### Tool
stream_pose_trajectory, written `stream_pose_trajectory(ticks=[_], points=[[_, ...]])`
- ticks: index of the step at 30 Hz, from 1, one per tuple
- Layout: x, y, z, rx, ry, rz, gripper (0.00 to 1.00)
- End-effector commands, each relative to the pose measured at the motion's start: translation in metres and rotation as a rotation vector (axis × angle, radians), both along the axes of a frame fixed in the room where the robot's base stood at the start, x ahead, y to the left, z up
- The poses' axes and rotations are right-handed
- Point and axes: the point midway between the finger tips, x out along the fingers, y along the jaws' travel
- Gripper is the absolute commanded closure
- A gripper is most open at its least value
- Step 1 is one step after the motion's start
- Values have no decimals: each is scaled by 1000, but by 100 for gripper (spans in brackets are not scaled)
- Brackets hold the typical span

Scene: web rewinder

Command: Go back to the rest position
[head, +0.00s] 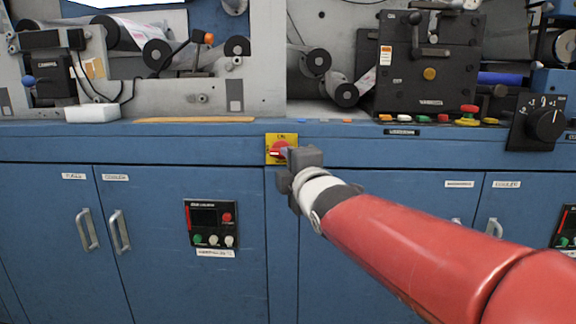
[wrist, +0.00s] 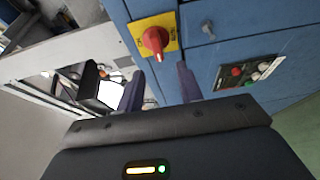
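My gripper (head: 289,155) is in front of the blue cabinet, close to a red rotary switch (head: 276,149) on a yellow plate (head: 272,140). In the head view the gripper covers the right part of that plate. The wrist view shows my gripper's two dark fingers (wrist: 160,71) spread apart with nothing between them. The red switch (wrist: 155,39) lies just beyond the fingertips there, apart from both fingers as far as I can see. My red arm reaches in from the lower right.
A blue ledge (head: 190,130) runs across, holding a white block (head: 92,113). A control panel (head: 211,226) is on the left door. Door handles (head: 121,232) stick out. A black dial (head: 545,124) and a red button (head: 468,112) are at right. Rollers (head: 157,54) stand behind.

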Motion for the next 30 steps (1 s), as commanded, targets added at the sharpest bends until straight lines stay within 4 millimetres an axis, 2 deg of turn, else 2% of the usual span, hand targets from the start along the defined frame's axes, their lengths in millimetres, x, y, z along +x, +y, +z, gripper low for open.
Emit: stream_pose_trajectory(ticks=[2,5,8,9,12,18,24,26,30], points=[[-6,-12,-7,42,53,-25,64],[-27,-42,-32,178,217,-104,64],[-66,-81,-74,390,447,-247,64],[-85,-96,-92,486,539,-317,64],[-132,-123,-134,705,730,-498,64],[-213,-151,-194,1029,962,-819,64],[-284,-162,-240,1283,1092,-1128,64],[-280,-161,-213,1278,1091,-1120,64],[-279,-161,-182,1275,1091,-1116,64]])
